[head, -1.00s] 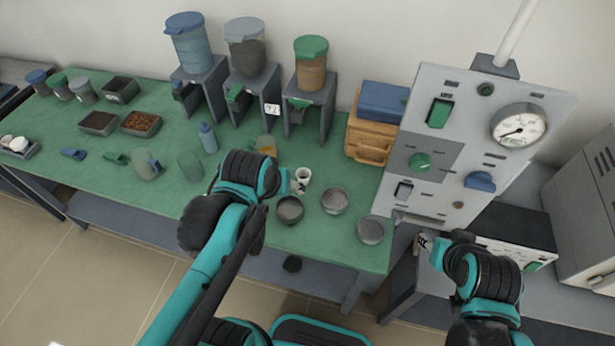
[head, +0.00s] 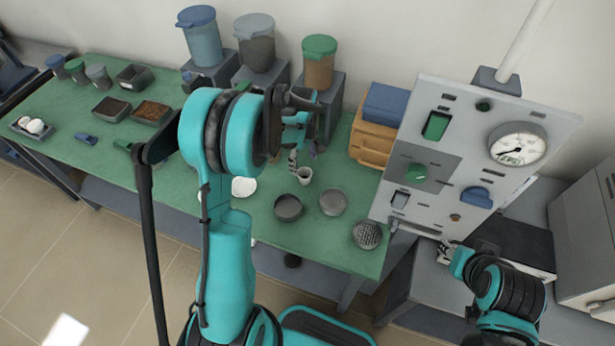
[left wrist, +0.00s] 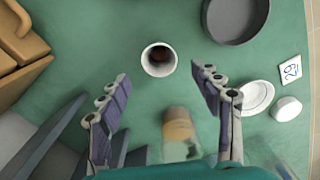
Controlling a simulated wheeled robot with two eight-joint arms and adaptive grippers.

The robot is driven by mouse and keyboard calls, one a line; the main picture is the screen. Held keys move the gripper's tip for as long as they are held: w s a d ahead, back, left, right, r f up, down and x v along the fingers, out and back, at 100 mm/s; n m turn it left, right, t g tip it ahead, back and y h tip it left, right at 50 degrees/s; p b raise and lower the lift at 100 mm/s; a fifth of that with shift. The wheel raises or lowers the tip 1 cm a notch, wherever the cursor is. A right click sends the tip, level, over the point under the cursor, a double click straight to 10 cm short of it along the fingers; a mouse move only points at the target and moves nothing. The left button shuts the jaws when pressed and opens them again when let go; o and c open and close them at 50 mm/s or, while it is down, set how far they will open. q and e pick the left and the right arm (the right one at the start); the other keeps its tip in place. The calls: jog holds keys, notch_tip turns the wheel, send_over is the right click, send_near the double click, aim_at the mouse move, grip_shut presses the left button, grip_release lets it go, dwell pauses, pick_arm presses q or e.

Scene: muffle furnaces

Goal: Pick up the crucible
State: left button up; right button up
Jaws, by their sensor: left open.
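The crucible (head: 305,176) is a small white cup standing upright on the green table. In the left wrist view the crucible (left wrist: 158,50) is seen from above, with something dark inside. My left gripper (head: 293,158) is over the table just behind and left of the crucible, pointing down. In the left wrist view its fingers (left wrist: 161,76) are spread wide, with the crucible a little beyond the tips and nothing between them. My right gripper (head: 447,250) is low at the right, near the panel's foot; its jaws are too small to read.
A white dish (left wrist: 257,95), a number card (left wrist: 290,72) and a blurred beaker (left wrist: 180,135) are near the left gripper. Orange drawers (head: 372,140) and a gauge panel (head: 440,180) stand on the right.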

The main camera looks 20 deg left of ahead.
aim_at(305, 174)
pick_arm(q)
notch_tip(305, 174, down, 7)
jog(key=shift+d+f+b, duration=0.1)
jog(key=shift+d+b, duration=0.05)
jog(key=shift+b, duration=1.1)
jog(key=c, duration=1.2)
